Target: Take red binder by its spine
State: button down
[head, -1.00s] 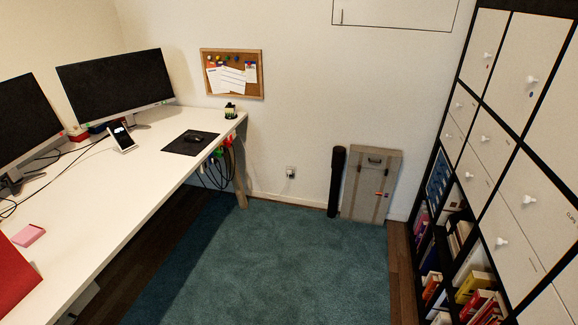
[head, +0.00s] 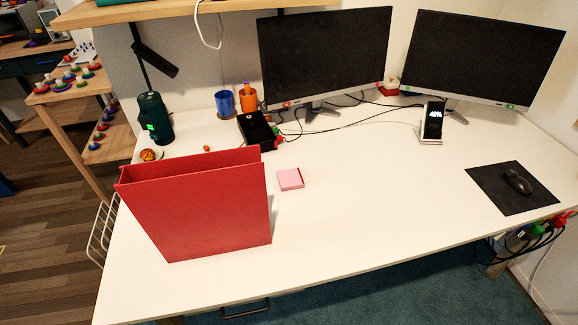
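A red binder (head: 198,215) stands upright near the left end of the white desk (head: 350,215). Its broad red side faces me, and its open top edge shows the hollow between its two covers. I cannot tell for sure which narrow end is the spine. My gripper is not in view.
Next to the binder lies a pink note pad (head: 290,179). Behind are a black box (head: 257,130), a dark green bottle (head: 155,117), a blue cup (head: 224,103) and an orange cup (head: 247,98). Two monitors (head: 325,55) stand at the back. The front middle of the desk is clear.

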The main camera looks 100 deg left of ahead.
aim_at(213, 204)
jog(key=l+u, duration=0.15)
jog(key=u, duration=1.85)
jog(key=k+j+u, duration=0.2)
jog(key=k+u, duration=0.2)
jog(key=k, duration=0.2)
jog(key=k+j+u, duration=0.1)
jog(key=j, duration=0.45)
jog(key=k+j+u, duration=0.1)
jog(key=j, duration=0.4)
